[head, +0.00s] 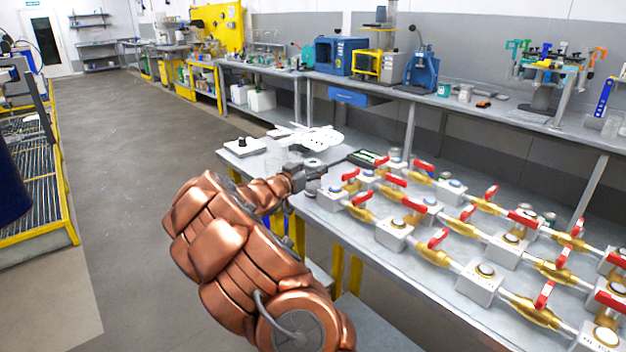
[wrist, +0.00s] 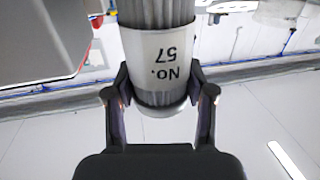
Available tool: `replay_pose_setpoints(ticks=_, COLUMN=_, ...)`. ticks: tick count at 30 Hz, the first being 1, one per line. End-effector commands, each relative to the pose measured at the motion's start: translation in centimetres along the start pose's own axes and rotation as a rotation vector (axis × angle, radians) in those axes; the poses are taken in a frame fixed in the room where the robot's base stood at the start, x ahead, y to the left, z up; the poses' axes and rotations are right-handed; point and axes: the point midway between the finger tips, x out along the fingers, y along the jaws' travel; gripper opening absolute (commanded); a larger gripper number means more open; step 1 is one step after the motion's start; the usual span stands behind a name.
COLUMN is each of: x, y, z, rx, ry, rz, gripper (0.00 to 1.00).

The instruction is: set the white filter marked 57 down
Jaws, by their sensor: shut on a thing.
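The white filter marked "No. 57" (wrist: 165,60) is between the fingers of my gripper (wrist: 160,100) in the wrist view. Its label reads upside down there, and a ribbed grey part shows beyond the label. My gripper is shut on it, one finger on each side near its rounded end. In the head view my gripper (head: 312,172) is at the left part of the long workbench (head: 345,222). The filter is too small and covered there to make out clearly. I cannot tell whether it touches the bench.
Rows of white blocks with brass valves and red handles (head: 440,255) fill the bench to the right. A white device (head: 318,138) and a small white box with a black knob (head: 243,146) stand behind my gripper. Open floor (head: 130,160) lies to the left.

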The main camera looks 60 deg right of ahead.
Motion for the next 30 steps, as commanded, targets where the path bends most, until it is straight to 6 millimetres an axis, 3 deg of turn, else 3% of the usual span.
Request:
replay_pose_setpoints(ticks=11, x=-0.1, y=-0.1, z=-1.0, rx=0.001, ry=0.0, rz=-0.001, gripper=0.13)
replay_pose_setpoints(ticks=30, x=-0.1, y=-0.1, z=-8.9, rx=0.002, ry=0.0, rz=-0.002, gripper=0.13)
